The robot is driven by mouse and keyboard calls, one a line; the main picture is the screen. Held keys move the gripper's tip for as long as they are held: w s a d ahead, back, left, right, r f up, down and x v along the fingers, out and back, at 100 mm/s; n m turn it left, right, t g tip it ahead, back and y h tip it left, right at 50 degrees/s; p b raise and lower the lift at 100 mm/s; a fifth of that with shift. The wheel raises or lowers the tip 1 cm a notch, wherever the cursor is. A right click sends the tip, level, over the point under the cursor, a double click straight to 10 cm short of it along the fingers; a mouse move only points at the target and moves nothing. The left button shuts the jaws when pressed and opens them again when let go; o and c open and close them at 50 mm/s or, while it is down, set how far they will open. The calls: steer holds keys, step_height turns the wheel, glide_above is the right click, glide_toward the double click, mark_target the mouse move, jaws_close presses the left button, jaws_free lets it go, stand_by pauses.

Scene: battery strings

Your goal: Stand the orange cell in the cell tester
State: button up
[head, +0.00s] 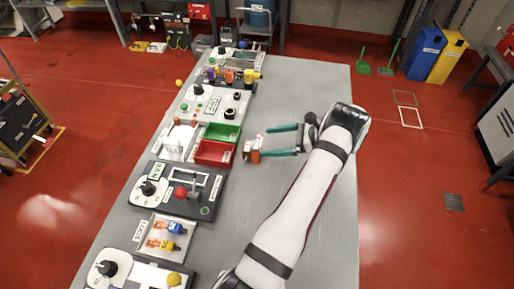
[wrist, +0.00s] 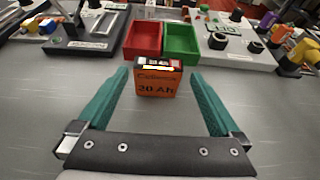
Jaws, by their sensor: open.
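The orange cell is a box-shaped block marked "20 Ah" with a dark top, standing upright on the grey table. It is in the middle of the wrist view (wrist: 156,88) and left of my fingertips in the head view (head: 253,155). My gripper (head: 266,142) is open, with its teal fingers pointing at the cell. In the wrist view my gripper (wrist: 159,72) has one finger on each side of the cell, with a visible gap on both sides. I cannot tell which of the stations on the table is the cell tester.
A red bin (head: 213,152) and a green bin (head: 222,133) stand just beyond the cell. Several panels with knobs and buttons line the table's left side, including a white one (head: 205,103). A tray (head: 163,237) with blue and orange items lies nearer.

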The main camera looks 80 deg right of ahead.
mark_target(262, 143)
steer(key=x, duration=0.5)
steer(key=shift+a, duration=0.15)
steer(key=shift+c, duration=0.2)
